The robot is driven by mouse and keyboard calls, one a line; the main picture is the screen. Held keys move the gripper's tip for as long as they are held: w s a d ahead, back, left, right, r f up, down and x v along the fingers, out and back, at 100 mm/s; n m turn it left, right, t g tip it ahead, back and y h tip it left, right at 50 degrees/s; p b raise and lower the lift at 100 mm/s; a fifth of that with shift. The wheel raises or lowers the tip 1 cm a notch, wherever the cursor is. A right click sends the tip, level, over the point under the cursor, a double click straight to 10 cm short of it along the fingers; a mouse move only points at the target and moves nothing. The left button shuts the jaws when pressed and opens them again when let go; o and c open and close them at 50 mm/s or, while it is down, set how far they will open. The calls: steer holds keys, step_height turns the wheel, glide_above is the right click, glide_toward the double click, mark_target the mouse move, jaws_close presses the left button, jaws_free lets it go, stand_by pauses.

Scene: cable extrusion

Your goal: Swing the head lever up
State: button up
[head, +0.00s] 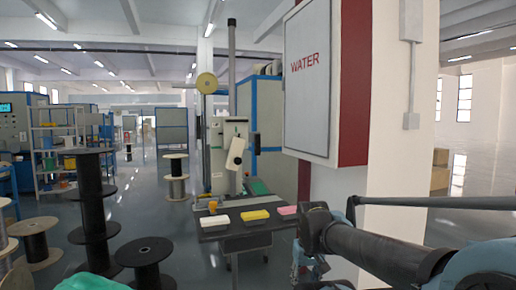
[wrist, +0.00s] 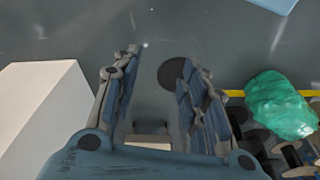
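A pale machine (head: 217,150) with a tall post stands in the middle of the head view, behind a dark table. A white, tilted elongated part (head: 236,152) sticks out at its front; I cannot tell for sure whether this is the head lever. My arm reaches in from the right of the head view, in front of the wall, well apart from the machine. In the wrist view my gripper (wrist: 150,85) is open, with bare floor and a dark round patch between and beyond its fingers. No lever shows in the wrist view.
The dark table (head: 232,226) bears white, yellow and pink blocks. Black spools (head: 92,210) stand at the left. A WATER cabinet (head: 307,80) on a pillar is close to my arm. The wrist view shows a white block (wrist: 45,115) and a green bag (wrist: 280,105).

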mark_target(257, 145)
steer(key=shift+c, duration=0.6)
